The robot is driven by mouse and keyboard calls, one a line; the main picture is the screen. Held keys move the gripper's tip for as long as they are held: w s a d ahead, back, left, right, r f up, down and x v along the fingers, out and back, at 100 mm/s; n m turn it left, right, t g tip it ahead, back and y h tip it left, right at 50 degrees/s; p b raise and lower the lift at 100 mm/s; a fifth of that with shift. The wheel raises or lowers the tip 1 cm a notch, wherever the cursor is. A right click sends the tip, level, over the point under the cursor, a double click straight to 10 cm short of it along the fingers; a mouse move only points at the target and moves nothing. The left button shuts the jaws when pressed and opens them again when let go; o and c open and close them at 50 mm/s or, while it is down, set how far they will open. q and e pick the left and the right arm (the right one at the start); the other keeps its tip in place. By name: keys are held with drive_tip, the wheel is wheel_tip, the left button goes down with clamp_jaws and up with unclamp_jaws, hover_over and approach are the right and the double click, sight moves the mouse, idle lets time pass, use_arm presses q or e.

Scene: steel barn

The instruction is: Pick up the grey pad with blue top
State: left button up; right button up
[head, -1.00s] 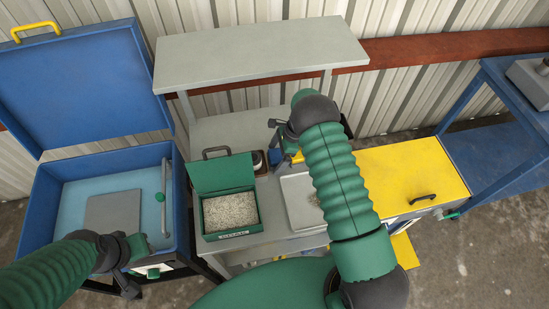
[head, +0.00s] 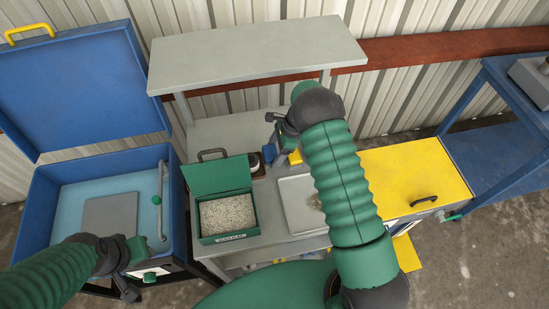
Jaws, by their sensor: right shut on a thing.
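My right gripper (head: 277,138) is over the back of the grey bench, left of my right forearm. It is shut on a small piece with blue showing (head: 270,152), which I take to be the grey pad with blue top; its grey part is hard to make out, and I cannot tell whether it touches the bench. My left gripper (head: 132,262) is at the front right of the blue chest; its jaws are too unclear to read.
The blue chest (head: 40,225) stands open at left with a grey slab (head: 110,218) inside. A green box of pale granules (head: 228,210) and a grey tray (head: 297,200) sit on the bench (head: 215,135). A raised shelf (head: 255,50) overhangs its back. A yellow-topped cabinet (head: 415,175) stands right.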

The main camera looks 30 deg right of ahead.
drive_tip(key=s+a+b, duration=0.1)
drive_tip(key=s, duration=0.4)
drive_tip(key=s+a+b, duration=0.2)
drive_tip(key=s, duration=0.4)
drive_tip(key=s+a+b, duration=0.1)
drive_tip(key=s+a, duration=0.1)
drive_tip(key=s, duration=0.3)
drive_tip(key=shift+s+r, duration=0.1)
drive_tip(key=shift+s, duration=0.15)
drive_tip(key=shift+s+a+r, duration=0.1)
drive_tip(key=shift+s+a, duration=0.1)
drive_tip(key=shift+s, duration=0.35)
drive_tip(key=shift+d, duration=0.15)
